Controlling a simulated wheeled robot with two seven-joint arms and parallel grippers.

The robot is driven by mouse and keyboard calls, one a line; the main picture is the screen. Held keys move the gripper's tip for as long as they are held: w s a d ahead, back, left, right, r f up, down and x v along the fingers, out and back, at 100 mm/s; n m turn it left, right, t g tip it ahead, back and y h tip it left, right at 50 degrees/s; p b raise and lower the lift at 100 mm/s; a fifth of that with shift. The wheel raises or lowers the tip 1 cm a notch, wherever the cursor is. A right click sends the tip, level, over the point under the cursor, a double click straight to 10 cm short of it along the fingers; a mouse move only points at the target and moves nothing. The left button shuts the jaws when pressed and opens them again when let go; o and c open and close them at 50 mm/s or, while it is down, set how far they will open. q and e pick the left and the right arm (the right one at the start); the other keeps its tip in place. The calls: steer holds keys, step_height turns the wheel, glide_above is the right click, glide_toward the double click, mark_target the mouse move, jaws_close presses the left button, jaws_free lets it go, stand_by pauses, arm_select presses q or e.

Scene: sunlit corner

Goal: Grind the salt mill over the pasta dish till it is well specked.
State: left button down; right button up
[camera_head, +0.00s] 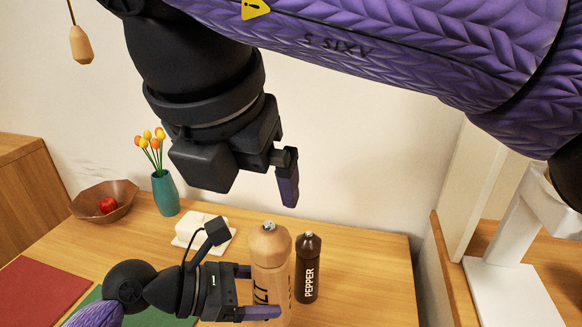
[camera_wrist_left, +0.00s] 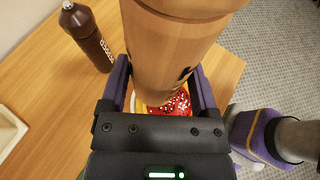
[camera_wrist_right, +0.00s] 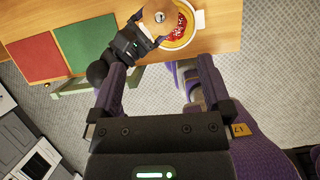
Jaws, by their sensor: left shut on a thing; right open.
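The salt mill (camera_head: 270,247), pale wood with a metal knob on top, stands roughly upright in my left gripper (camera_head: 262,292), which is shut around its body. The mill fills the top of the left wrist view (camera_wrist_left: 180,40). The pasta dish (camera_wrist_right: 186,33) is a round yellow dish with red sauce, below and beside the mill in the right wrist view. White specks show on its red sauce (camera_wrist_left: 178,104) in the left wrist view, though the mill and gripper hide part of it. My right gripper (camera_head: 287,180) is open and empty, high above the mill.
The dark pepper mill (camera_head: 307,268) stands just right of the salt mill. A white butter dish (camera_head: 203,230), a teal vase (camera_head: 165,192) with tulips and a bowl (camera_head: 118,197) with a red apple are behind. Red (camera_head: 38,290) and green (camera_wrist_right: 84,46) mats lie to the left.

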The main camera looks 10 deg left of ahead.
steer(key=n+g+y, duration=0.4)
steer(key=n+y, duration=0.1)
steer(key=n, duration=1.3)
glide_toward(276, 226)
steer(key=f, duration=0.1)
steer(key=x, duration=1.1)
steer(key=shift+a+f, duration=0.15)
steer(key=shift+a, duration=0.15)
steer(key=shift+c, duration=0.3)
steer(key=c, duration=1.1)
steer(key=shift+o, duration=0.2)
